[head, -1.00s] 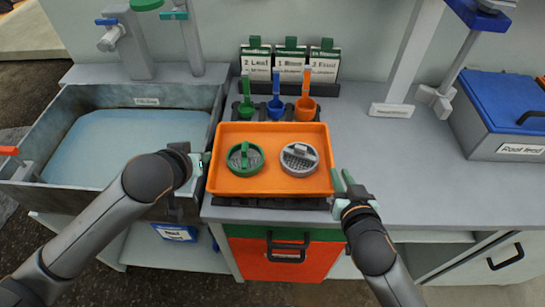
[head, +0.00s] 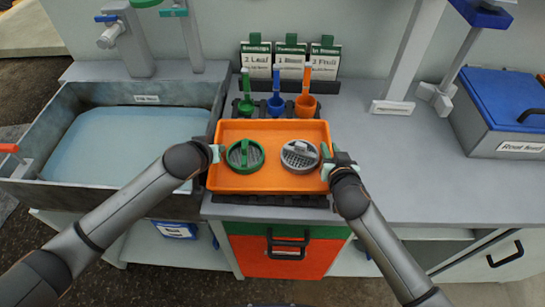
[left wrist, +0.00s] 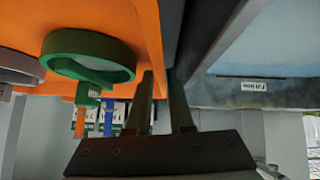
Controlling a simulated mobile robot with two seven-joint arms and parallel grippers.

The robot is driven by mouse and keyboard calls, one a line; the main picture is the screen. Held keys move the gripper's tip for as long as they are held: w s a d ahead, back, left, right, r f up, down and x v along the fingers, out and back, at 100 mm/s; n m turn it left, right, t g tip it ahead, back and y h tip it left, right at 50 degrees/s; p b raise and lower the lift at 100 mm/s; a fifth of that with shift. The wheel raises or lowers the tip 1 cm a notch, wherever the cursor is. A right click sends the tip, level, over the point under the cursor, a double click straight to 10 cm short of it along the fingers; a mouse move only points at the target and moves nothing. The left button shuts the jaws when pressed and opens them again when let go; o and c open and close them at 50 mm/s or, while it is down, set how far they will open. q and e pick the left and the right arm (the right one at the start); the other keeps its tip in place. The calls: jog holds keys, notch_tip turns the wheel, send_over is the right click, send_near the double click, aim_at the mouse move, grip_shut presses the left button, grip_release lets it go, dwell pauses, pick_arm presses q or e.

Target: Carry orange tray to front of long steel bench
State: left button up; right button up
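The orange tray (head: 268,183) sits on a dark base at the front of the grey bench. It holds a green-rimmed strainer disc (head: 245,154) and a grey one (head: 299,156). My left gripper (head: 215,154) is at the tray's left rim; in the left wrist view its fingers (left wrist: 160,100) stand apart on either side of the orange wall (left wrist: 149,40). My right gripper (head: 331,158) is at the right rim, one finger inside the tray and the other outside, seemingly apart. Contact with the walls is hard to tell.
Green, blue and orange scoops (head: 276,103) stand right behind the tray, with label cards behind them. A sink basin (head: 75,200) is on the left. Bare bench top (head: 410,165) lies to the right, then a blue-lidded box (head: 505,105).

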pick_arm(q)
jog(key=shift+w+f, duration=0.35)
pick_arm(e)
jog(key=shift+w+f, duration=0.15)
jog(key=shift+w, duration=0.3)
pick_arm(q)
jog(key=shift+c, duration=0.3)
pick_arm(e)
jog(key=shift+c, duration=0.3)
pick_arm(q)
grip_shut()
pick_arm(e)
grip_shut()
